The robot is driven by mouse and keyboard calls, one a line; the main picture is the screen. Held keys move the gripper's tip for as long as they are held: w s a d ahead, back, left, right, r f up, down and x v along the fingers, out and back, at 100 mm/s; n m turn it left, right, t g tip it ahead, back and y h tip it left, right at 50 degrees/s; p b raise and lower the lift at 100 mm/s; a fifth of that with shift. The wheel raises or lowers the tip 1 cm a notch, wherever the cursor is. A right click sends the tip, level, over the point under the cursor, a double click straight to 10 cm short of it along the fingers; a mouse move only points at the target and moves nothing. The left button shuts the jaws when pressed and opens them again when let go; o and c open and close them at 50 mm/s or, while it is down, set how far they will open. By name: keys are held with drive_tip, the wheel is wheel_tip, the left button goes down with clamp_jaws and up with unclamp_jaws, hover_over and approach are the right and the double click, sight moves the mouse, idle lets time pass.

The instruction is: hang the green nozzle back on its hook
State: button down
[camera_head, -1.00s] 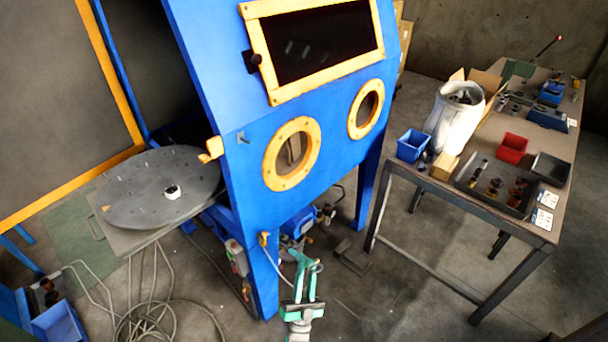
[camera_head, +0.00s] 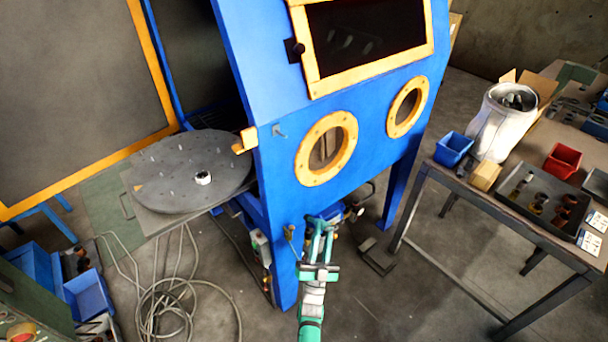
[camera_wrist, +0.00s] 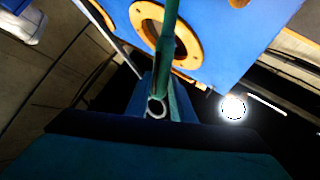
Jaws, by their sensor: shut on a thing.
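My gripper (camera_head: 320,228) is low in front of the blue cabinet, near its front leg. In the wrist view my gripper (camera_wrist: 158,98) is shut on the green nozzle (camera_wrist: 169,42), a thin dark green rod that extends away from the jaws toward the cabinet. A pale ring shows at its near end. In the head view I cannot clearly tell the nozzle from my jaws. A small grey hook (camera_head: 279,131) sits on the cabinet's front face, left of the round ports. It is above and to the left of my gripper, and nothing visible hangs on it.
A round grey turntable (camera_head: 190,190) stands left. Hoses (camera_head: 170,310) coil on the floor.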

drive_tip(key=w+d+r+n+g+y, duration=0.1)
drive_tip(key=w+d+r+n+g, duration=0.1)
drive_tip(key=w+r, duration=0.35)
drive_tip(key=w+d+r+n+g+y, duration=0.1)
drive_tip(key=w+d+r+n+y, duration=0.15)
drive_tip(key=r, duration=0.65)
drive_tip(key=s+a+r+n+g+y, duration=0.55)
drive_tip(key=s+a+r, duration=0.45)
drive_tip(key=r, duration=0.3)
drive_tip(key=shift+t+y, duration=0.3)
drive_tip(key=shift+t, duration=0.05)
drive_tip(key=shift+w+a+f, duration=0.35)
drive_tip(key=shift+w+a, duration=0.5)
drive_tip(key=shift+w, duration=0.35)
drive_tip(key=shift+w+a+f, duration=0.35)
drive_tip(key=shift+w+a, duration=0.55)
drive_tip(key=shift+w, duration=0.3)
drive_tip(key=shift+w+a+f, duration=0.35)
drive_tip(key=shift+w+a, duration=0.5)
drive_tip(key=shift+w, duration=0.35)
